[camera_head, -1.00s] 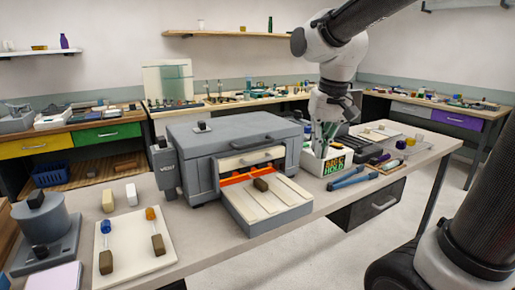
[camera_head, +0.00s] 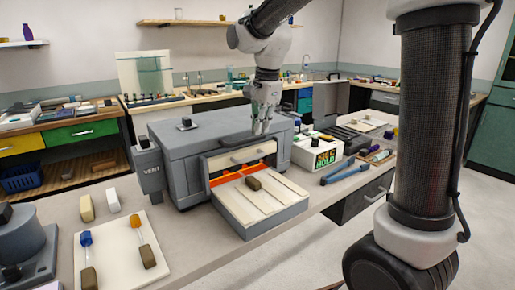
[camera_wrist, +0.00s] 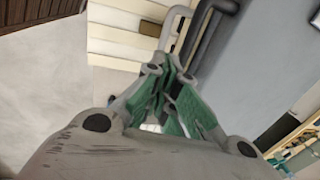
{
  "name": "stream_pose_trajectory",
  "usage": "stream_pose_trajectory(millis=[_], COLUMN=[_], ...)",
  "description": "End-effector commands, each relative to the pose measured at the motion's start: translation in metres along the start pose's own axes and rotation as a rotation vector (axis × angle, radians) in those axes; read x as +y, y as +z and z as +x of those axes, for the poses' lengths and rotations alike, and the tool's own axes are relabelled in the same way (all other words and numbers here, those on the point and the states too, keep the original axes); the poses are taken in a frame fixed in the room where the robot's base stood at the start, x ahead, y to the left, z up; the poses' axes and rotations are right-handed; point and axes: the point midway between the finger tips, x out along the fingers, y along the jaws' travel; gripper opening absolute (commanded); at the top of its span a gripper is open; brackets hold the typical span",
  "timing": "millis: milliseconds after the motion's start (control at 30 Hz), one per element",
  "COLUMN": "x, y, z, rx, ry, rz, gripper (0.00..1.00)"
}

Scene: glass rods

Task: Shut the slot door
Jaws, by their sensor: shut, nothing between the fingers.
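The slot door (camera_head: 226,161) is a cream panel with a grey bar handle on the front of the grey kiln (camera_head: 185,160). It sits raised above the slot (camera_head: 228,179), which stands open and shows orange inside. My gripper (camera_head: 261,131) is above the right part of the kiln's front edge, a little above and right of the door. In the wrist view my gripper's green-padded fingers (camera_wrist: 172,68) are closed together and empty. Grey bars (camera_wrist: 177,27) show just beyond the fingertips. I cannot tell whether the fingers touch them.
A cream-topped shelf (camera_head: 285,194) with a brown-handled piece juts out below the slot. A cream board (camera_head: 118,262) with two rods lies at front left.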

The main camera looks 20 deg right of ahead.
Motion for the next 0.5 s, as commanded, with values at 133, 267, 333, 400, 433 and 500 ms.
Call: stream_pose_trajectory(millis=[133, 267, 333, 400, 433, 500], x=[0.000, 0.000, 0.000, 0.000, 0.000, 0.000], y=[0.000, 0.000, 0.000, 0.000, 0.000, 0.000], z=[0.033, 0.055, 0.064, 0.071, 0.073, 0.076], rx=[0.000, 0.000, 0.000, 0.000, 0.000, 0.000], ry=[0.003, 0.001, 0.001, 0.001, 0.001, -0.001], rz=[-0.001, -0.001, -0.001, -0.001, -0.001, -0.001], gripper=[0.00, 0.00, 0.00, 0.00, 0.00, 0.00])
